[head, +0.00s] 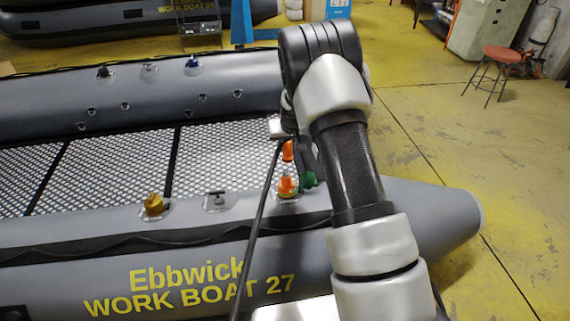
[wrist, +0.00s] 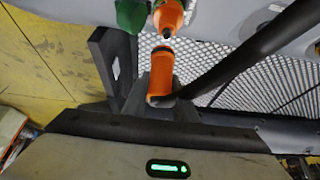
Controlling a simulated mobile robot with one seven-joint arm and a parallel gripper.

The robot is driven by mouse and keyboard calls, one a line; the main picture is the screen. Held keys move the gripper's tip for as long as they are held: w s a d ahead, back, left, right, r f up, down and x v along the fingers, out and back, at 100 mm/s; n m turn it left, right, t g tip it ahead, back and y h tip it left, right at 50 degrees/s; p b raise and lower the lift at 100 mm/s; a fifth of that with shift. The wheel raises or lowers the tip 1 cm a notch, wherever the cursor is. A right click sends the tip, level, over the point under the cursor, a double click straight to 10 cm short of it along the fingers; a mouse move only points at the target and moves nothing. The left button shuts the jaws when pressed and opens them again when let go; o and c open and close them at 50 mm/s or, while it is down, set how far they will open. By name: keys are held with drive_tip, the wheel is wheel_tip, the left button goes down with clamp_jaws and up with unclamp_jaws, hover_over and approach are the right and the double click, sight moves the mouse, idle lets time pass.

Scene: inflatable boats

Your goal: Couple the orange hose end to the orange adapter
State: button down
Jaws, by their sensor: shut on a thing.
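The orange hose end (head: 288,150) is held in my gripper (head: 302,152) above the near tube of the grey boat. In the wrist view the hose end (wrist: 161,75) sits at my shut gripper (wrist: 150,85), with its black hose (wrist: 250,55) running off to the upper right. The orange adapter (head: 287,187) stands on the tube just below the hose end. In the wrist view the adapter (wrist: 168,16) is just beyond the hose end's tip, with a small gap showing between them. My arm hides part of the grip in the head view.
A green adapter (head: 308,180) stands close on the right of the orange one. A grey fitting (head: 216,200) and a yellow adapter (head: 153,205) are farther left on the tube. The hose (head: 258,220) crosses the boat's near side. A red stool (head: 494,66) stands far right.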

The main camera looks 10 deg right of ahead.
sight(286, 161)
drive_tip(key=x, duration=0.2)
drive_tip(key=b+x, duration=0.1)
drive_tip(key=x, duration=0.1)
drive_tip(key=shift+s+a+f, duration=0.15)
drive_tip(key=shift+a, duration=0.15)
drive_tip(key=shift+s+f+b, duration=0.15)
drive_tip(key=shift+f+b, duration=0.55)
drive_tip(key=shift+f, duration=0.35)
drive_tip(key=shift+s, duration=0.15)
drive_tip(key=shift+s+f+b, duration=0.2)
drive_tip(key=shift+f+b, duration=0.25)
drive_tip(key=shift+f, duration=0.5)
idle(0.5)
drive_tip(key=c, duration=1.4)
unclamp_jaws()
drive_tip(key=shift+o, duration=0.2)
